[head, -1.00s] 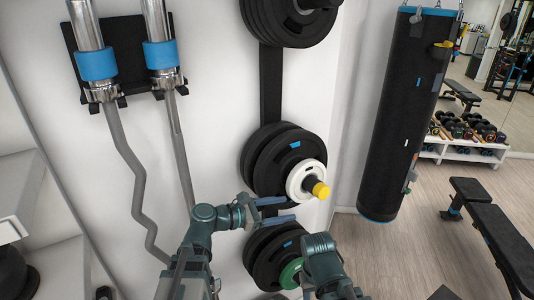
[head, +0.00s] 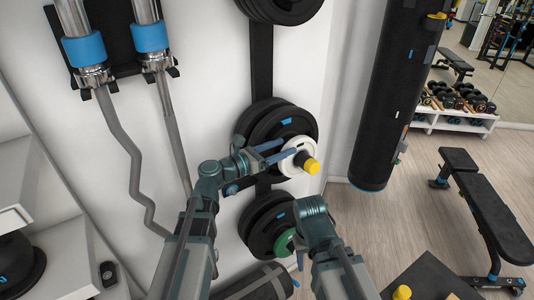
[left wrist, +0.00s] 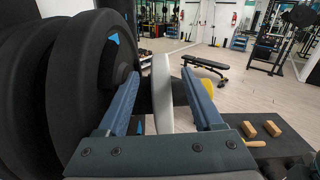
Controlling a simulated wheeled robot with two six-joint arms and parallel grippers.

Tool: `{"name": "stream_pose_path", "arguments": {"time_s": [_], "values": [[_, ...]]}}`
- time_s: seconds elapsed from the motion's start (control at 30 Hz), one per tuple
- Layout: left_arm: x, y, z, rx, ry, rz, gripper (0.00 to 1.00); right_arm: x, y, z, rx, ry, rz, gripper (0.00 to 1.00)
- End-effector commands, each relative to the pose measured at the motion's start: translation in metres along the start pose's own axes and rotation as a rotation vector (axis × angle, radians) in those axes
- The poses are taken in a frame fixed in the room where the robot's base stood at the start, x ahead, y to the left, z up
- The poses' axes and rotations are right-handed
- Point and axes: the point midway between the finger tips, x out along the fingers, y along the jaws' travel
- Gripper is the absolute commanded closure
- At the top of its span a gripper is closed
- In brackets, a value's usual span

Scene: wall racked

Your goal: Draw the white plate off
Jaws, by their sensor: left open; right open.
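The white plate (head: 299,142) hangs on the wall rack's peg with a yellow end (head: 312,166), in front of larger black plates (head: 268,122). My left gripper (head: 287,152) is open at the white plate, reaching in from the left. In the left wrist view the white plate (left wrist: 162,95) stands edge-on between the two open fingers (left wrist: 165,85), with black plates (left wrist: 75,80) close to the left finger. I cannot tell whether a finger touches it. My right gripper (head: 300,258) is low, beside the green plate (head: 284,243); its fingers are mostly hidden.
Lower black plates (head: 262,222) hang below. Curl bars (head: 125,150) hang on the wall at left. A black punching bag (head: 392,90) hangs to the right. A bench (head: 485,215) stands on the floor, and a dark box top (head: 430,278) is at front right.

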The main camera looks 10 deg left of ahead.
Motion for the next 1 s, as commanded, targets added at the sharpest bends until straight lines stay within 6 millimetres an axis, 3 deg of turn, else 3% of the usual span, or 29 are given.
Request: {"name": "stream_pose_path", "arguments": {"time_s": [0.1,0.33,0.83,0.87,1.0], "values": [[0.024,0.001,0.000,0.000,0.001,-0.003,0.32,0.000,0.000,0.000,0.000,0.000,0.000,0.50],[0.053,0.001,0.000,0.001,0.000,-0.001,0.32,0.000,0.000,0.000,0.000,0.000,0.000,0.50],[0.065,0.000,0.000,0.001,0.000,0.001,0.32,0.000,0.000,0.000,0.000,0.000,0.000,0.50],[0.065,0.000,0.000,0.001,0.000,0.000,0.34,0.000,0.000,0.000,0.000,0.000,0.000,0.50],[0.065,0.000,0.000,0.001,0.000,0.000,0.59,0.000,0.000,0.000,0.000,0.000,0.000,0.50]]}}
